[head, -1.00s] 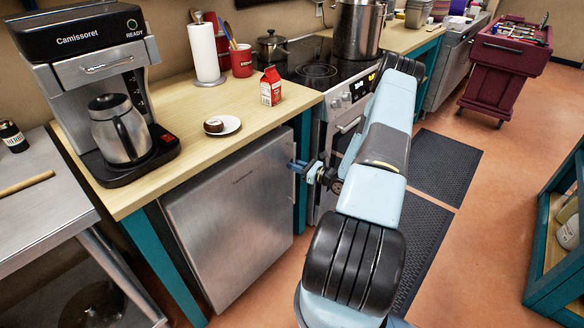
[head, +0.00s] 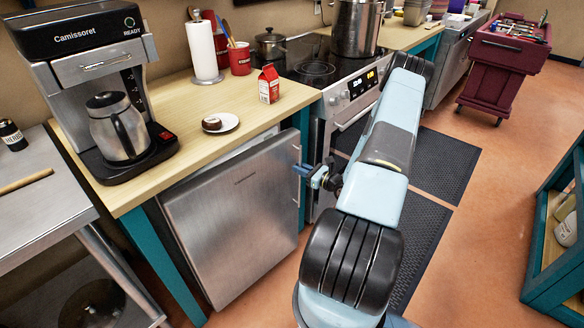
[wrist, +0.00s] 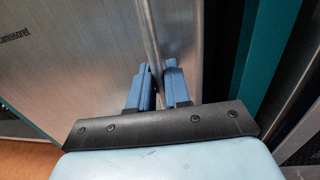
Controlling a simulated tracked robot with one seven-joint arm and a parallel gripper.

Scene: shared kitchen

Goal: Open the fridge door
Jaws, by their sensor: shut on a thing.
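The small silver fridge stands under the wooden counter, and its brushed-metal door (head: 235,215) is ajar, with a gap showing along its top edge. My gripper (head: 304,171) is at the door's right edge in the head view. In the wrist view, the blue fingers of my gripper (wrist: 159,88) are shut around the thin vertical handle (wrist: 151,45) at the edge of the door (wrist: 70,70). The fridge inside is mostly hidden behind the door.
A coffee machine (head: 105,95), a small plate (head: 221,123) and a red-and-white carton (head: 269,84) stand on the counter (head: 180,165). The stove (head: 345,105) is right of the fridge. Dark mats (head: 430,165) lie on the floor. A teal-framed shelf (head: 545,275) stands at far right.

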